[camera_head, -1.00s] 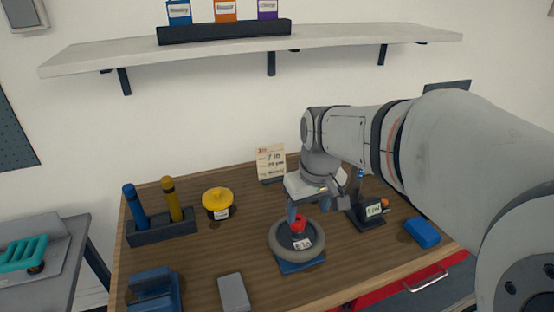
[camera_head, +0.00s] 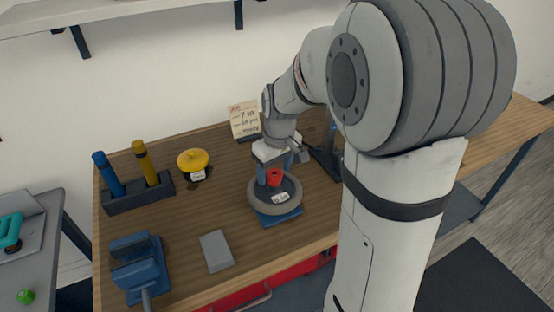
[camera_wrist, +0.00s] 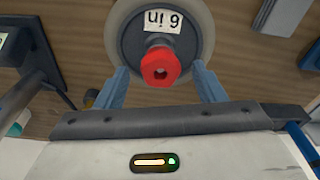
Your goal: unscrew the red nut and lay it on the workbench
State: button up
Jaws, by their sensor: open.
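The red nut (camera_head: 274,177) sits at the centre of a grey wheel (camera_head: 257,200) on a blue stand (camera_head: 281,217) on the wooden workbench (camera_head: 225,212). My gripper (camera_head: 276,175) is just above the wheel. Its two blue fingers (camera_wrist: 160,82) are apart, one on either side of the nut, with visible gaps to it. The gripper is open and holds nothing.
A grey block (camera_head: 217,251), a blue vise (camera_head: 140,267), a holder with blue and yellow handles (camera_head: 138,193) and a yellow-lidded pot (camera_head: 193,163) stand to the left. A note card (camera_head: 244,120) stands behind. Bare bench lies between pot and wheel.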

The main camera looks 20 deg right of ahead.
jog(key=shift+f, duration=0.1)
jog(key=c, duration=1.1)
jog(key=shift+o, duration=0.2)
jog(key=n+b, duration=0.1)
jog(key=n, duration=0.5)
jog(key=shift+y, duration=0.3)
jog(key=n+g+b, duration=0.1)
jog(key=n, duration=0.4)
jog(key=shift+n, duration=0.3)
jog(key=n+b, duration=0.1)
jog(key=n, duration=0.4)
jog(key=shift+g, duration=0.3)
jog(key=n, duration=0.5)
jog(key=shift+g, duration=0.3)
jog(key=o, duration=1)
jog(key=shift+o, duration=0.2)
